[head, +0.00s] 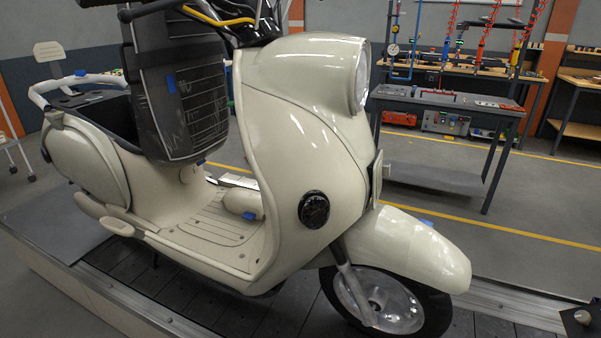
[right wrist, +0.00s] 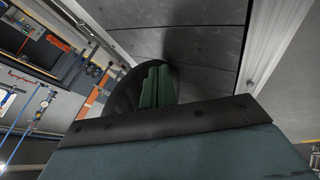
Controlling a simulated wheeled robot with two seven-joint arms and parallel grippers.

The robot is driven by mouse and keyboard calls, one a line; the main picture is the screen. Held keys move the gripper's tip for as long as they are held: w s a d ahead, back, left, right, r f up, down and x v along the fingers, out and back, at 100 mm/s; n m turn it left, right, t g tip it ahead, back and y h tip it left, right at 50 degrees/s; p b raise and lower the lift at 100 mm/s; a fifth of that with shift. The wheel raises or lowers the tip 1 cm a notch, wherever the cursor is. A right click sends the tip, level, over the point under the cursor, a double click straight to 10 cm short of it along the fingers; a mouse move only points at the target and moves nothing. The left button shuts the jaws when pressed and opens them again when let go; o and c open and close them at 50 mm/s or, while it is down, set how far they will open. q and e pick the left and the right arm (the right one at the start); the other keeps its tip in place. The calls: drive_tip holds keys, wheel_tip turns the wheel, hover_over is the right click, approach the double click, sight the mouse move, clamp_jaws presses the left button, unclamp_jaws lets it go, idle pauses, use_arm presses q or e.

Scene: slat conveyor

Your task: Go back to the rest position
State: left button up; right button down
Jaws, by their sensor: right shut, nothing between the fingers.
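A cream scooter (head: 310,130) stands upright on the slat conveyor (head: 270,318) in the head view, with its front wheel (head: 385,300) at the lower right. Grey slats show beyond the fingers. My left gripper is in neither view.
A grey workbench (head: 445,103) with hanging tools and red boxes stands behind the scooter at the right. A wooden-topped table (head: 580,82) is farther right. Open floor (head: 470,205) with yellow lines lies between the conveyor and the bench. A white trolley (head: 15,155) stands at the far left.

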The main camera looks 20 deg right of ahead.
drive_tip(key=s+d+f+m+g+h, duration=0.1)
drive_tip(key=s+f+m+g, duration=0.2)
drive_tip(key=s, duration=0.5)
drive_tip(key=s+d+f+g+h, duration=0.1)
drive_tip(key=s+f+g+h, duration=0.2)
drive_tip(key=s, duration=0.5)
drive_tip(key=s+a+f+m+y, duration=0.1)
drive_tip(key=a+f+y, duration=0.2)
drive_tip(key=a, duration=1.4)
drive_tip(key=s+a+f+m+g+y, duration=0.1)
drive_tip(key=a+f+y, duration=0.2)
drive_tip(key=a, duration=1.4)
wheel_tip(320, 180, down, 2)
drive_tip(key=shift+a+g, duration=0.15)
drive_tip(key=shift+g, duration=0.15)
